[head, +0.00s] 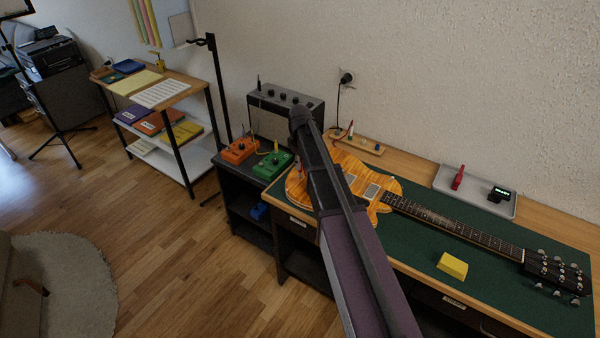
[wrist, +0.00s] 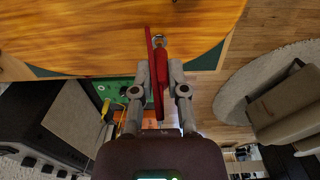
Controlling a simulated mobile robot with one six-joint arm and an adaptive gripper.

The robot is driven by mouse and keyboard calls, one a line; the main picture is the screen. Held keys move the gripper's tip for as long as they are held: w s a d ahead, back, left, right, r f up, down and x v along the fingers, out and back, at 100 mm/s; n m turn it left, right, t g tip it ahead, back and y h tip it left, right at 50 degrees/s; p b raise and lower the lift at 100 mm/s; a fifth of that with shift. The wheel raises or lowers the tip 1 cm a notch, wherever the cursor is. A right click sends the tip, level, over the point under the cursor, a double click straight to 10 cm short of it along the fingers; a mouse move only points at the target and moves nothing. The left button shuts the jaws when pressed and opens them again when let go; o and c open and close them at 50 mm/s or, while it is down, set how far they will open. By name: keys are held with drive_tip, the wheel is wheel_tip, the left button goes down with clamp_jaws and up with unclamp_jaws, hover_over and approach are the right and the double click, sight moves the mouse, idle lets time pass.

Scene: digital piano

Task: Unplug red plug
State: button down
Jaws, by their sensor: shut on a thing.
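In the wrist view my gripper (wrist: 163,72) is shut on the red plug (wrist: 159,88), with one finger on each side of it. The plug's front end meets a small silver ring (wrist: 158,41) at the edge of the guitar body (wrist: 90,30). I cannot tell whether its tip is inside the jack. In the head view the orange flame-top guitar (head: 375,183) lies on the green mat (head: 400,245).
An orange pedal (head: 238,151) and a green pedal (head: 273,164) sit left of the guitar, before a grey amplifier (head: 283,118). A yellow block (head: 452,265) lies on the mat. A grey tray (head: 474,191) holds a red tool.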

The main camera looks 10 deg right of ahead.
drive_tip(key=shift+r, duration=0.1)
idle(0.3)
drive_tip(key=shift+r+p, duration=2.45)
drive_tip(key=shift+p, duration=0.05)
